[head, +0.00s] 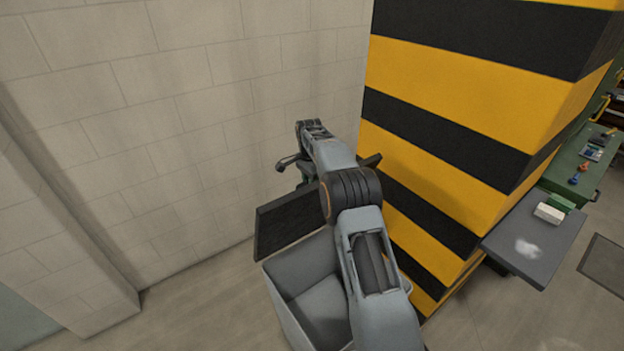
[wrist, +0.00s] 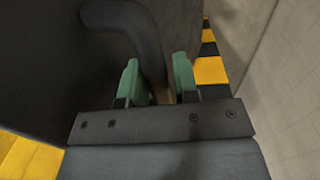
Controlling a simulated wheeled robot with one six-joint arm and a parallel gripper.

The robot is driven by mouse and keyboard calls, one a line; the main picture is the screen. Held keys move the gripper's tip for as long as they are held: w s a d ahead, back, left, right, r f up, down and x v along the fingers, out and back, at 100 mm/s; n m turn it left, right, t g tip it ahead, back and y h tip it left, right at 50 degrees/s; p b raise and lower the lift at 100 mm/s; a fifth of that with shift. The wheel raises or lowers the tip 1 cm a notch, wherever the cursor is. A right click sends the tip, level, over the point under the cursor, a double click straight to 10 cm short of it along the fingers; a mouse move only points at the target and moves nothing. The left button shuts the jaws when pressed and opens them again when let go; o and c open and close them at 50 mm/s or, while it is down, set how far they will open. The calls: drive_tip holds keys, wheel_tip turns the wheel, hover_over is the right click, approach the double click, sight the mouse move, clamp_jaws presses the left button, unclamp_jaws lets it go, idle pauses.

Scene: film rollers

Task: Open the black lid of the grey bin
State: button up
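The grey bin (head: 320,308) stands low in the head view, partly behind my arm, with some of its inside showing. Its black lid (head: 282,215) is raised and steeply tilted at the bin's back, towards the wall. In the wrist view the lid (wrist: 40,70) is a dark surface filling the left. A curved black handle (wrist: 128,18) runs down from it between my green fingertips. My gripper (wrist: 157,68) is open around the handle, with a small gap seen beside it. In the head view my arm hides most of the gripper and the lid's middle.
A yellow-and-black striped pillar (head: 440,140) stands close to the right of my arm. A pale block wall (head: 200,110) is behind and left. A grey shelf (head: 530,235) with small boxes juts out at the right. Floor at the lower left is clear.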

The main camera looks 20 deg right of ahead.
drive_tip(key=shift+o, duration=0.7)
drive_tip(key=shift+w, duration=0.25)
drive_tip(key=shift+o, duration=0.8)
drive_tip(key=shift+s+d+r, duration=0.1)
drive_tip(key=shift+d+r, duration=0.1)
drive_tip(key=shift+r, duration=0.15)
wheel_tip(320, 180, up, 12)
drive_tip(key=shift+w+a+f, duration=0.15)
drive_tip(key=shift+w+f, duration=0.05)
drive_tip(key=shift+w, duration=0.2)
